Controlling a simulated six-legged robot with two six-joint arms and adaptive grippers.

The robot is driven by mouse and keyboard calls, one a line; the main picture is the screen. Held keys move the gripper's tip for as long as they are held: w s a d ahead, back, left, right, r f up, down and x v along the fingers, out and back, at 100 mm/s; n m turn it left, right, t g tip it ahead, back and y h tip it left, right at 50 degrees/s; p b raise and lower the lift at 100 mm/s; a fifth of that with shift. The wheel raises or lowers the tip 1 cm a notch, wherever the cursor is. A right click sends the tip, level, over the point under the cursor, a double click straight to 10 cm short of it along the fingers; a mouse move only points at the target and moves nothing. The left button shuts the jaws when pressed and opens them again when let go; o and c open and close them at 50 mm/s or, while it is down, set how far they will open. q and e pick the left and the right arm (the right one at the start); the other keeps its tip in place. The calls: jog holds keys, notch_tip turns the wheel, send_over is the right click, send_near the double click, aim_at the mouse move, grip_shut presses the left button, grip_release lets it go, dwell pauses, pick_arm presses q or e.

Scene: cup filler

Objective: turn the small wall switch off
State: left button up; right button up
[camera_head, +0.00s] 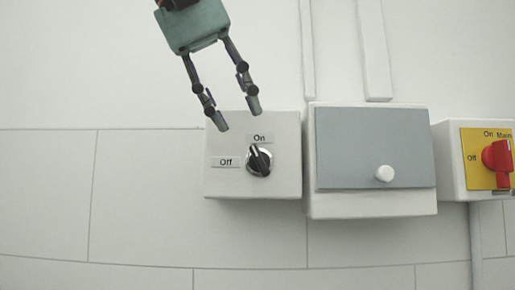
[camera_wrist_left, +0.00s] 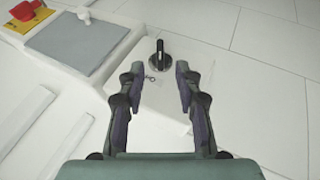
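The small wall switch is a white box (camera_head: 220,183) with a black and silver knob (camera_head: 259,161), an "On" label above and an "Off" label to the left. The knob's handle tilts slightly left of straight up, close to the "On" label. My left gripper (camera_head: 238,118) comes from above, open and empty, its fingertips over the upper part of the box and apart from the knob. In the left wrist view the knob (camera_wrist_left: 160,59) appears ahead, between and beyond the open fingers (camera_wrist_left: 159,70). My right gripper is not visible.
A grey-lidded box (camera_head: 350,145) with a white button stands right of the switch. Farther right is a yellow panel with a red main switch (camera_head: 498,160). Vertical conduits (camera_head: 374,50) run above the grey-lidded box. The wall left of and below the switch is clear.

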aim_at(255, 144)
pick_arm(q)
jog(key=x, duration=0.2)
jog(key=w+b+x, duration=0.1)
jog(key=x, duration=0.4)
jog(key=shift+w+r, duration=0.2)
jog(key=shift+r, duration=0.1)
jog(key=shift+w+f, duration=0.25)
jog(key=shift+f, duration=0.05)
jog(key=shift+s+a, duration=0.15)
jog(key=shift+s, duration=0.2)
jog(key=shift+s+a+r, duration=0.1)
jog(key=shift+s+r, duration=0.1)
jog(key=shift+s, duration=0.6)
jog(key=shift+w+d+f, duration=0.15)
jog(key=shift+w+d, duration=0.05)
jog(key=shift+w, duration=0.3)
jog(key=shift+w+d+f, duration=0.15)
jog(key=shift+w, duration=0.35)
jog(key=c, duration=0.4)
jog(key=shift+c, duration=1)
jog(key=shift+s+a+r, duration=0.15)
jog(key=shift+s, duration=0.25)
grip_shut()
jog(key=shift+w, duration=0.1)
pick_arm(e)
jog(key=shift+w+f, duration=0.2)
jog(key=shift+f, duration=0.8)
